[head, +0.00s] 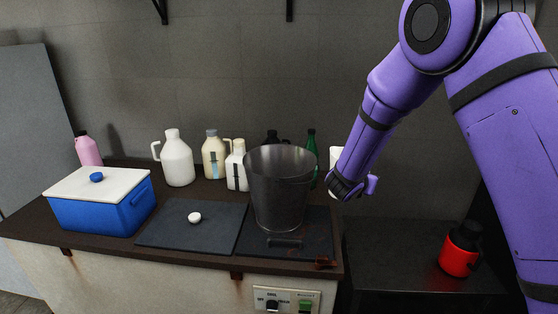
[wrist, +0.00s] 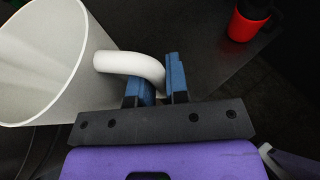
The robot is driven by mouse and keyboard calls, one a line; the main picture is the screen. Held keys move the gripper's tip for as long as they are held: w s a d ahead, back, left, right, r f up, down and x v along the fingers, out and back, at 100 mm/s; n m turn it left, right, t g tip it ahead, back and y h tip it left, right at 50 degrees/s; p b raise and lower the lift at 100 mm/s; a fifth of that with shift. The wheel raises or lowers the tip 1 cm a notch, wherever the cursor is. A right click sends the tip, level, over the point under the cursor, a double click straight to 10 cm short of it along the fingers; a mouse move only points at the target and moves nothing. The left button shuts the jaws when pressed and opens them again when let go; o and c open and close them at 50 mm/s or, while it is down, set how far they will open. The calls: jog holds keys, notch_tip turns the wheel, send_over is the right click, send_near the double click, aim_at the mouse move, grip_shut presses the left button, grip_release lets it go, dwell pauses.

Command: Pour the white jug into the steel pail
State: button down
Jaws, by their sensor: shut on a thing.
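The white jug (wrist: 50,62) fills the left of the wrist view, its wide open rim showing and its curved handle pointing right. My gripper (wrist: 153,74) has its blue fingers on either side of that handle and is shut on it. In the head view my gripper (head: 347,186) is just right of the steel pail. A strip of the white jug (head: 335,157) shows there beside the pail's rim; my wrist hides the rest. The steel pail (head: 280,195) stands upright and open on the right dark mat. I cannot see the contents of either vessel.
A blue cooler with a white lid (head: 100,205) stands at the left. Several bottles, including a white handled bottle (head: 175,160), line the wall. A small white round thing (head: 194,217) lies on the left mat. A red container (head: 460,252) stands on the lower dark surface at right.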

jog(key=a+r, duration=0.9)
jog(key=a, duration=0.1)
jog(key=shift+s+a, duration=0.15)
jog(key=shift+a, duration=0.1)
jog(key=shift+r, duration=0.1)
